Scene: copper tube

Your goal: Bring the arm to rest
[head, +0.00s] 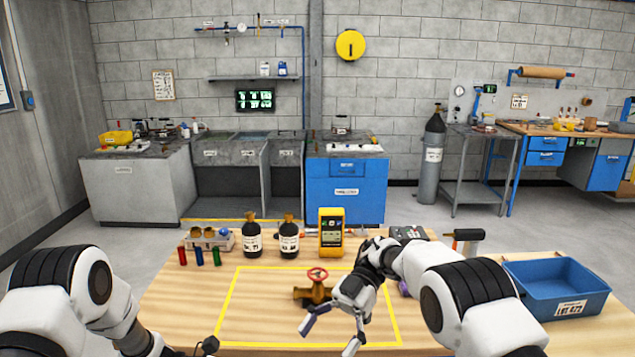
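My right gripper (331,335) is over the yellow-outlined area of the wooden table (180,310), with its fingers spread and nothing seen between them. It is just in front of and to the right of a brass valve (313,293) with a red handwheel, and partly covers the valve's right side. I cannot tell whether they touch. My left arm comes in at the lower left. Only a dark bit of my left gripper (208,345) shows at the bottom edge, so its fingers cannot be read.
Two dark bottles (289,240), a yellow meter (331,235) and a small rack (210,237) stand along the back of the table. Red, blue and green cylinders (199,256) are at the back left. A blue bin (557,287) is at the right. The outlined area's left part is clear.

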